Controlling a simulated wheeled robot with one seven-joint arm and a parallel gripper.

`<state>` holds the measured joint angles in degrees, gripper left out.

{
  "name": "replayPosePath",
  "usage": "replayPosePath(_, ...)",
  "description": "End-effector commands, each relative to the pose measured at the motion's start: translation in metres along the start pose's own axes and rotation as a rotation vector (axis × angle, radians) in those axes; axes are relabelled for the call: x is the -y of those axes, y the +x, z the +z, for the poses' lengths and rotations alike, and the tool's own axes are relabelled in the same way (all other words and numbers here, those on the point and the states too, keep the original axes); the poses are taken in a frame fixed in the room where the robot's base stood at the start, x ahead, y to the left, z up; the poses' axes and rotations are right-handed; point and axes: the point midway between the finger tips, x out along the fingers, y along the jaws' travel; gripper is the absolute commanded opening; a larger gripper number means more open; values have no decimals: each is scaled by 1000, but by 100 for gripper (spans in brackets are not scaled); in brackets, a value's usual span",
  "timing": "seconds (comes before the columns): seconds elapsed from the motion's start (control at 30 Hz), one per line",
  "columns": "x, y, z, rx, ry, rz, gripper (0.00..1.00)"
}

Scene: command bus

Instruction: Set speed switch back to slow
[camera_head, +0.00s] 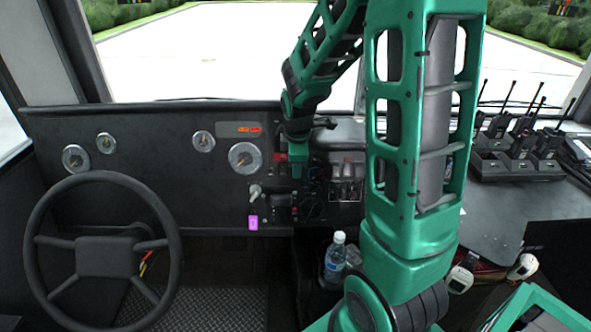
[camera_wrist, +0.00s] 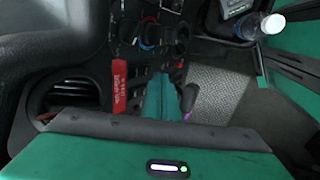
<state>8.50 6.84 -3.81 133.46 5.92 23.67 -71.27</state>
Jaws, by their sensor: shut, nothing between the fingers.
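My gripper (camera_head: 298,168) points down in front of the dashboard's centre panel, and its teal fingers also show in the wrist view (camera_wrist: 159,96). It is shut and holds nothing. A red tag (camera_wrist: 119,88) with white lettering is left of the fingers in the wrist view. A grey-knobbed lever (camera_wrist: 188,97) is right of them; it also shows in the head view (camera_head: 255,191). The small switches near the fingers are dark and partly hidden by my arm. I cannot tell which is the speed switch or how it is set.
The steering wheel (camera_head: 103,250) stands at left. Rotary knobs (camera_head: 312,209) sit low on the panel, with a pink tag (camera_head: 252,222) to their left. A water bottle (camera_head: 335,257) stands below the panel. Radios in chargers (camera_head: 515,168) sit on the right shelf.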

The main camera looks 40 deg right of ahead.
Motion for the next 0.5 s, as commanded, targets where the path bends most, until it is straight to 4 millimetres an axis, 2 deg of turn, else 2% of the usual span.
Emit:
replayPosePath(0.1, 13, -15, -4, -2, -2, 2, 0)
replayPosePath(0.3, 0, -57, -3, -2, 1, 4, 0)
replayPosePath(0.5, -8, -91, -2, -1, 2, 3, 0)
